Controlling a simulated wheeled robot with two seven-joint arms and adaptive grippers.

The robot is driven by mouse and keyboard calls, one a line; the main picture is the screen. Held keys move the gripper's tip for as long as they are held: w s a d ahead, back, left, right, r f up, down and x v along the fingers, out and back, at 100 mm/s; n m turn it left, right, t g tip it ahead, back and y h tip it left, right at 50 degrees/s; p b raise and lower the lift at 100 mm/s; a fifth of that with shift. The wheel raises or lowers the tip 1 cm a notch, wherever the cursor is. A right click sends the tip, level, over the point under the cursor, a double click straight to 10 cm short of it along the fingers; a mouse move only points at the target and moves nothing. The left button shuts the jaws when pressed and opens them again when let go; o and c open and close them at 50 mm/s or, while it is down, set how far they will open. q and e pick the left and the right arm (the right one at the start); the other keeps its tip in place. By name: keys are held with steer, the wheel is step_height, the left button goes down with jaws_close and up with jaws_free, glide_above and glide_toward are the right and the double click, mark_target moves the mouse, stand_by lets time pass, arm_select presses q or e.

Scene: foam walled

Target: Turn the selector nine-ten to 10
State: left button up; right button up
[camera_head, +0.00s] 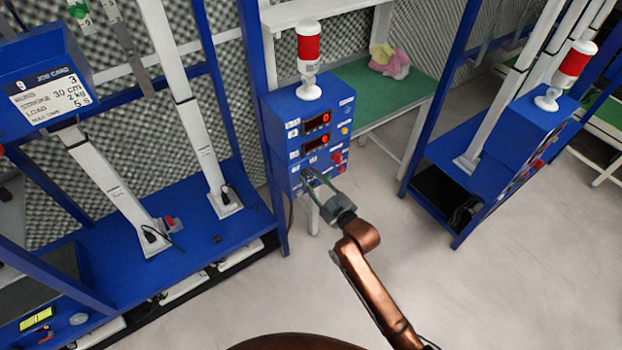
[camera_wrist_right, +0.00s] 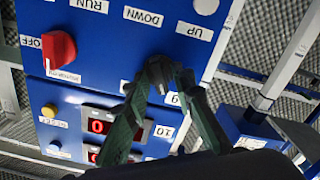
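A blue control box (camera_head: 310,140) stands on the blue frame in the head view, with a red-and-white lamp on top. My right gripper (camera_head: 312,177) is at the lower part of its front face. In the right wrist view the fingers of my right gripper (camera_wrist_right: 163,72) come close together at the tips, in front of the panel by the label 9 (camera_wrist_right: 172,98) and the label 10 (camera_wrist_right: 163,131). My left gripper is not in view.
A red OFF/RUN knob (camera_wrist_right: 58,50), UP and DOWN labels and lit red displays (camera_wrist_right: 102,126) share the panel. A second box with a lamp (camera_head: 572,65) stands at right. A green-topped table (camera_head: 400,95) is behind; the floor at lower right is clear.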

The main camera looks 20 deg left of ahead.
jaws_close()
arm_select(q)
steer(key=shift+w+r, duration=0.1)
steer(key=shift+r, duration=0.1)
arm_select(e)
steer(key=shift+m, duration=0.3)
steer(key=m+p, duration=0.2)
steer(key=m, duration=0.1)
steer(key=shift+r+m, duration=0.15)
steer(key=shift+m, duration=0.15)
steer(key=m+p, duration=0.1)
steer(key=m, duration=0.2)
steer(key=shift+w+d+m, duration=0.1)
steer(key=shift+m, duration=0.2)
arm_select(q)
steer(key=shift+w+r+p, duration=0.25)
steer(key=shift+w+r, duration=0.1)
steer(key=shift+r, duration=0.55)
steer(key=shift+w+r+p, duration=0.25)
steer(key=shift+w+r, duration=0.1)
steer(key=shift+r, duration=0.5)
arm_select(e)
steer(key=shift+m, duration=2)
steer(key=shift+o, duration=1.1)
jaws_free()
